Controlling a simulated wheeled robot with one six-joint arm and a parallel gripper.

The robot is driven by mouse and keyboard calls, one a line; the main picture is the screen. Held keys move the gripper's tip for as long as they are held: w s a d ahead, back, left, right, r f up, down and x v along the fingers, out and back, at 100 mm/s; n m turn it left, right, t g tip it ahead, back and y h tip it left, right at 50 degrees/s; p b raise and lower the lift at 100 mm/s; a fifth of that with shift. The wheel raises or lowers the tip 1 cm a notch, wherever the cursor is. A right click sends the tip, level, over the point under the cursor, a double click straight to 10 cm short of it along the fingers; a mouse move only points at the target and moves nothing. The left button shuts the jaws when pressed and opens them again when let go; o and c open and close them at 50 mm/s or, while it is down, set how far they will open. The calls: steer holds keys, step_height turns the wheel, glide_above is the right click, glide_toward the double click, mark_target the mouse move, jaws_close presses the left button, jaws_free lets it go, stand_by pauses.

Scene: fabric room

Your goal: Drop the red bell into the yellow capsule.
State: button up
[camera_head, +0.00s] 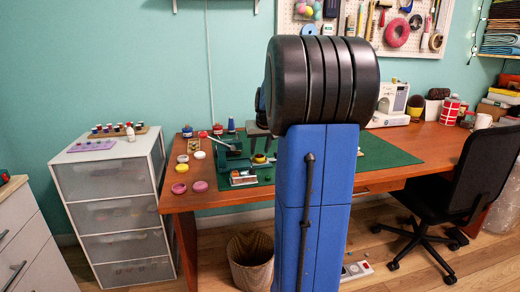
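Several small round capsule-like pieces lie at the left end of the wooden desk. A yellow one (182,168) is in the left row, above a pink one (179,188). Another small yellow round thing (260,158) is on the green mat, close to my arm. A small red thing (218,129) stands at the back left of the desk; it is too small to tell whether it is the red bell. My blue and black arm fills the middle of the view. A grey part of it (258,130) shows at its left edge, perhaps my gripper; its fingers cannot be made out.
The desk (240,195) bears a green cutting mat (392,153), a dark green device (232,155) and a white sewing machine (392,101). A drawer unit (112,180) stands left, a black chair (480,175) right. A wicker basket (250,262) is on the floor before the desk.

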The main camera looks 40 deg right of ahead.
steer(key=v, duration=1.7)
steer(key=shift+s+r, duration=0.15)
steer(key=s+a+f+n+y, duration=0.1)
steer(key=s+a+f, duration=0.15)
steer(key=a, duration=0.55)
steer(key=s+a+f+n, duration=0.1)
steer(key=s+a+f, duration=0.15)
steer(key=a, duration=0.45)
steer(key=s+a+f+n+y, duration=0.1)
steer(key=s+a+f, duration=0.15)
steer(key=a, duration=0.55)
steer(key=s+a+f+n+y, duration=0.1)
steer(key=s+a+f+n, duration=0.2)
steer(key=s+a+f, duration=1)
steer(key=shift+s+f, duration=0.3)
steer(key=shift+f, duration=0.65)
